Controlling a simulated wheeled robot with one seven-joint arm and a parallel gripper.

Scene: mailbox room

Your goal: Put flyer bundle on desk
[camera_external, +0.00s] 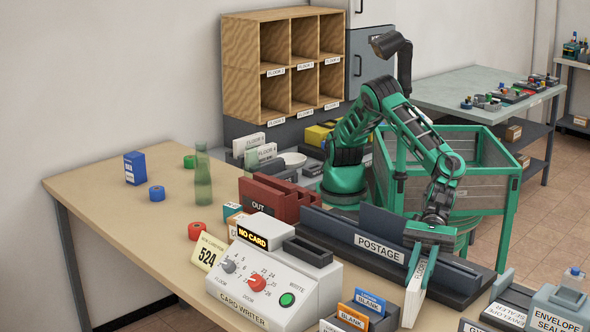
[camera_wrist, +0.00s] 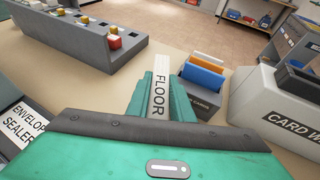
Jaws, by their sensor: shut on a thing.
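My gripper (camera_external: 428,250) is shut on a thin white flyer bundle (camera_external: 413,297) marked FLOOR. The bundle hangs upright at the desk's front part, right of the blank card holder. In the wrist view my gripper (camera_wrist: 160,95) has its green fingers on both sides of the bundle (camera_wrist: 161,82). The desk (camera_external: 150,225) is a long tan surface. I cannot tell whether the bundle's lower end touches it. Other white bundles with FLOOR labels (camera_external: 254,148) stand in a rack at the back.
The card writer (camera_external: 270,275) and the blank card holder (camera_external: 352,318) stand left of the bundle. The postage unit (camera_external: 378,247) is behind it, and the envelope sealer (camera_external: 555,308) is to the right. A green bottle (camera_external: 203,180) stands farther left, where much desk is clear.

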